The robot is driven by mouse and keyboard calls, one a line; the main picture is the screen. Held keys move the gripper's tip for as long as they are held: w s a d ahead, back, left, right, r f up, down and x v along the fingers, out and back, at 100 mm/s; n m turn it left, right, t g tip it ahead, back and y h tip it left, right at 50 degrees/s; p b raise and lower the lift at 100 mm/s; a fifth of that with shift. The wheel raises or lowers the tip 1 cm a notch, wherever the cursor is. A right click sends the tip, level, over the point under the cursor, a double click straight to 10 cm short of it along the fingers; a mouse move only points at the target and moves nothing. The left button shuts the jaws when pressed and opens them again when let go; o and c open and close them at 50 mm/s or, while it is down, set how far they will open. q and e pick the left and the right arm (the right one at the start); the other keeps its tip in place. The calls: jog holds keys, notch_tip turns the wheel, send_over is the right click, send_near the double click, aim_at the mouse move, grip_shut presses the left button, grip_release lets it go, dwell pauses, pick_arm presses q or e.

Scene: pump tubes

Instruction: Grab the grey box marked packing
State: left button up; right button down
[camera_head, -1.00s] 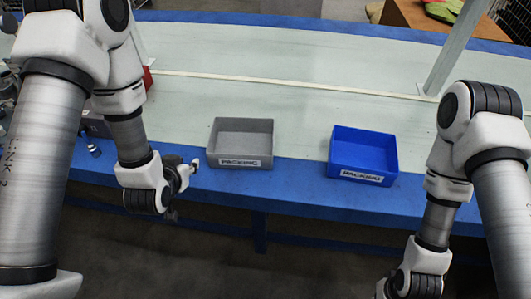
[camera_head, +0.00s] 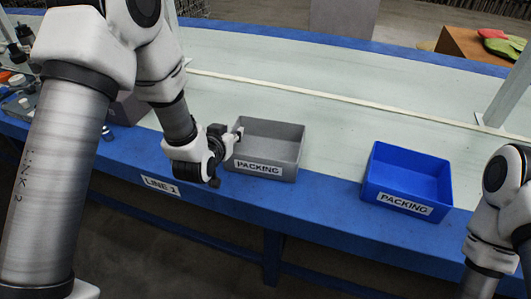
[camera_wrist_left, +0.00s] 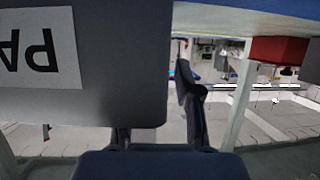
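The grey box (camera_head: 266,168) marked PACKING stands near the front edge of the table, its label facing me. My left gripper (camera_head: 237,139) is at the box's left side, close to its upper left edge. In the left wrist view the grey box wall (camera_wrist_left: 115,60) with its upside-down label fills the left part. One dark finger of my left gripper (camera_wrist_left: 188,90) shows just beside the wall's edge, with a narrow gap. The other finger is mostly hidden by the box. The gripper looks open. My right gripper is out of view.
A blue box (camera_head: 408,182), also marked PACKING, stands to the right of the grey one. The table's blue front edge (camera_head: 330,215) carries a LINE 1 label. Small parts lie at the far left. The pale table surface behind the boxes is clear.

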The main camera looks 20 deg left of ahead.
pick_arm(q)
jog(key=shift+w+f, duration=0.1)
jog(key=shift+w, duration=0.15)
grip_shut()
